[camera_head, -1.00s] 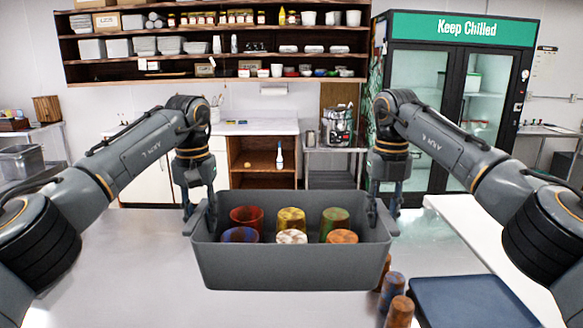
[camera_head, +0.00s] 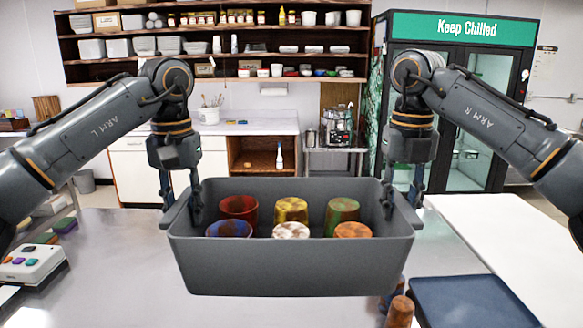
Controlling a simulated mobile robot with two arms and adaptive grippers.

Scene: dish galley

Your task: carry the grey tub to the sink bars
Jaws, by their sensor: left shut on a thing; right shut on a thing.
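The grey tub (camera_head: 292,267) is in the middle of the head view, held level above the metal table. It holds several cups: a red one (camera_head: 239,208), a yellow one (camera_head: 291,211), a green one (camera_head: 342,212), a blue one (camera_head: 229,229), a white-brown one (camera_head: 291,231) and an orange one (camera_head: 353,231). My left gripper (camera_head: 187,205) is shut on the tub's left end. My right gripper (camera_head: 397,203) is shut on its right end. The tub walls partly hide the fingertips. I cannot make out the sink bars.
The metal table (camera_head: 110,270) below has clear room at left. Brown cups (camera_head: 399,312) stand at front right, partly behind the tub, beside a dark blue tray (camera_head: 473,298). A white device with coloured buttons (camera_head: 33,264) sits at far left. A white counter (camera_head: 500,235) is at right.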

